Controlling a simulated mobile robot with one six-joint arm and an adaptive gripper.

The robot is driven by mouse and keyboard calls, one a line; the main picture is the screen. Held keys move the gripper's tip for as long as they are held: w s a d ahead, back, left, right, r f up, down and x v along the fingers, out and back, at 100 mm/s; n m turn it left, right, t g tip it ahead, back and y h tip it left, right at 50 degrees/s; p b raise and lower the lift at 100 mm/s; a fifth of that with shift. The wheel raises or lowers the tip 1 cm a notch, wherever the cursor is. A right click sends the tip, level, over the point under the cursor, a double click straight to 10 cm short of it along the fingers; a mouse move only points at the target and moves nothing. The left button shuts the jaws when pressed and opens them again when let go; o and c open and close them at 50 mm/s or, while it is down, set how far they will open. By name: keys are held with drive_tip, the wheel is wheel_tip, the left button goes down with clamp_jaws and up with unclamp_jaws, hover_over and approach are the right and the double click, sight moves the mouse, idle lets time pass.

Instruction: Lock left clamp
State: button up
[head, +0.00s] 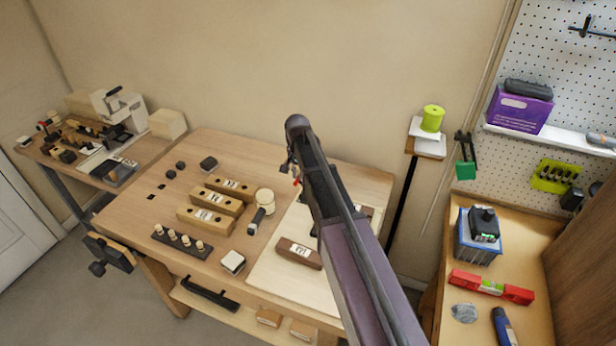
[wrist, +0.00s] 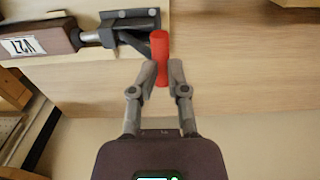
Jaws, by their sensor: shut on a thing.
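In the wrist view, the toggle clamp (wrist: 128,38) has a grey metal body and a red handle (wrist: 160,45). Its rod points left and appears to meet the end of a dark brown labelled block (wrist: 40,40). My gripper (wrist: 162,74) is closed around the lower part of the red handle, one finger on each side. In the head view, my arm covers most of the clamp area. Only a small red piece (head: 296,181) shows at the arm's left edge, and I cannot tell which clamp it belongs to.
A brown labelled block (head: 299,253) lies on the pale board (head: 262,278) left of my arm. Several wooden blocks (head: 208,220), a round tin (head: 265,196) and a peg rack (head: 180,243) stand further left on the bench (head: 130,215). A spool (head: 432,118) stands behind right.

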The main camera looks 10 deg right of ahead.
drive_tip(key=shift+w+a+f, duration=0.15)
drive_tip(key=shift+a+f, duration=0.1)
drive_tip(key=shift+f, duration=0.15)
drive_tip(key=shift+b, duration=0.3)
drive_tip(key=shift+w+a+f+b, duration=0.3)
drive_tip(key=shift+a+f+b, duration=0.1)
drive_tip(key=shift+f+b, duration=0.25)
drive_tip(key=shift+c, duration=0.2)
drive_tip(key=shift+f, duration=0.15)
drive_tip(key=shift+w+a+f+b, duration=0.2)
drive_tip(key=shift+a+f+b, duration=0.05)
drive_tip(key=shift+f+b, duration=0.3)
drive_tip(key=o, duration=0.7)
drive_tip(key=shift+r, duration=0.1)
